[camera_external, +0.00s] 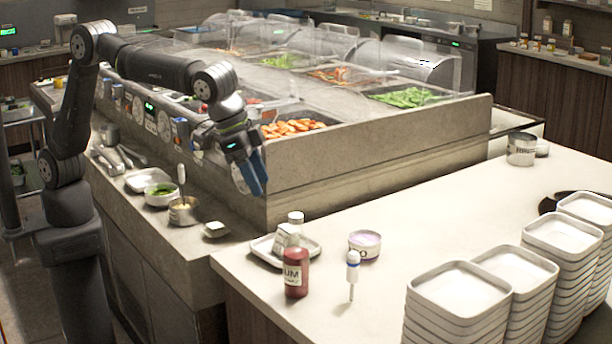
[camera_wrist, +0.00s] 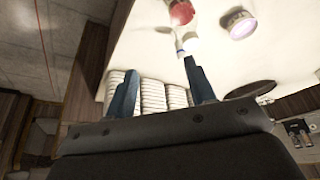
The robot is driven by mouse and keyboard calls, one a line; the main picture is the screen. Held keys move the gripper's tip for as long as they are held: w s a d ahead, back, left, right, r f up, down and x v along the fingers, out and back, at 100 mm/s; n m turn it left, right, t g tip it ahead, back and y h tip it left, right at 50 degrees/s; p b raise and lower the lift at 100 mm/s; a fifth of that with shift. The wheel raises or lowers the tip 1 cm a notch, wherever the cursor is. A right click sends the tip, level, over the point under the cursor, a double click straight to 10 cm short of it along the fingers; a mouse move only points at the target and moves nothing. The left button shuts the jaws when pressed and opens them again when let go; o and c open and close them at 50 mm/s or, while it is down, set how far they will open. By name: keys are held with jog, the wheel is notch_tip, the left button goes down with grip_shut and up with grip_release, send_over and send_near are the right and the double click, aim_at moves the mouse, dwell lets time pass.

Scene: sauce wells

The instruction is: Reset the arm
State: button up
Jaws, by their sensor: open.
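My gripper (camera_external: 254,184) hangs from my arm in the external view, pointing down in front of the serving counter's near corner. It is above the counter tops and touches nothing that I can see. In the wrist view my gripper (camera_wrist: 162,85) shows two blue fingers spread wide apart with nothing between them. The white counter and stacked plates (camera_wrist: 152,95) show beyond the fingers there.
A red sauce bottle (camera_external: 296,273), a white dispenser with a blue band (camera_external: 352,268) and a round tub (camera_external: 365,244) stand on the right counter. Stacked square plates (camera_external: 462,290) fill its front right. A metal pot (camera_external: 183,211) stands on the left ledge. Mid-counter is clear.

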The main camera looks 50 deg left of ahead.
jog(key=w+a, duration=0.6)
jog(key=w, duration=0.5)
jog(key=w+a, duration=0.6)
jog(key=w, duration=0.4)
jog(key=shift+w+a+n, duration=0.2)
jog(key=shift+w+n, duration=0.1)
jog(key=shift+w, duration=0.05)
jog(key=shift+f, duration=0.1)
jog(key=s+d, duration=0.5)
jog(key=s, duration=0.4)
jog(key=s+d, duration=0.6)
jog(key=s, duration=0.3)
jog(key=shift+s, duration=0.2)
jog(key=shift+w, duration=0.15)
